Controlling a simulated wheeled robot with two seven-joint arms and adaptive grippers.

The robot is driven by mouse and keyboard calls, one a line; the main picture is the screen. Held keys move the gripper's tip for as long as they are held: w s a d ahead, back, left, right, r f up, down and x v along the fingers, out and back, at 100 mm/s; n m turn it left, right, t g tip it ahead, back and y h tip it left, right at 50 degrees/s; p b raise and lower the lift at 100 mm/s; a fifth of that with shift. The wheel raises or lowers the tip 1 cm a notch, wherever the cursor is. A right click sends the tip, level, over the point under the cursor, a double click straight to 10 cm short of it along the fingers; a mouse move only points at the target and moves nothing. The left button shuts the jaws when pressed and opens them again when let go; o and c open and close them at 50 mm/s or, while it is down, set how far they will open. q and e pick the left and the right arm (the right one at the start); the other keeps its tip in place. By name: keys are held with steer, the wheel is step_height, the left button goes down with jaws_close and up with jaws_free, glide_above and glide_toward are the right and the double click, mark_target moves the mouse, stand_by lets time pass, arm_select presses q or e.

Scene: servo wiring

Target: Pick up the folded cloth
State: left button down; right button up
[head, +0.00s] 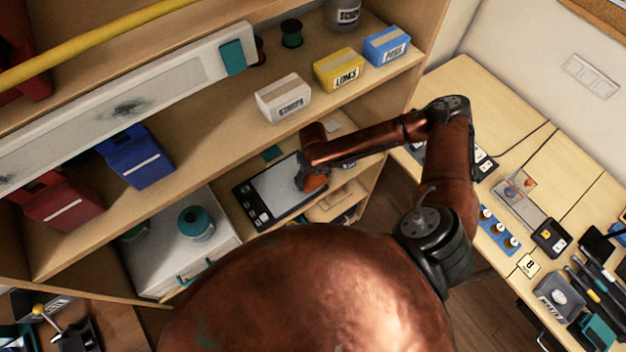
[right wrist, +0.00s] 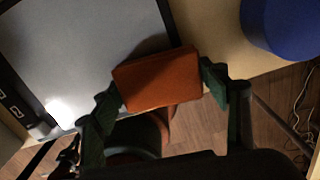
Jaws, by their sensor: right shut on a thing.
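The folded cloth (right wrist: 157,80) is a small orange-brown block in the right wrist view. My right gripper (right wrist: 161,90) is shut on it, with one dark green finger at each side. In the head view the orange cloth (head: 313,181) shows over the right part of a grey-screened black device on the shelf. My right arm hides most of the gripper there. Whether the cloth touches the device or hangs just above it I cannot tell. My left gripper is not in view.
The black-framed device (head: 270,192) lies on the middle shelf. White (head: 283,98), yellow (head: 339,70) and blue (head: 387,46) boxes stand on the shelf above. A white case (head: 185,245) is lower left. A workbench (head: 480,100) with tools stands at right.

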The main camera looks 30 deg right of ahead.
mark_target(313, 178)
steer(key=shift+r, duration=0.45)
step_height(313, 178, up, 2)
steer(key=shift+w+r, duration=0.1)
steer(key=s+a+r+p, duration=0.2)
steer(key=s+r+p, duration=0.5)
steer(key=s+r, duration=0.3)
steer(key=shift+s+a+p, duration=0.2)
steer(key=shift+s+p, duration=0.1)
steer(key=shift+s, duration=1.7)
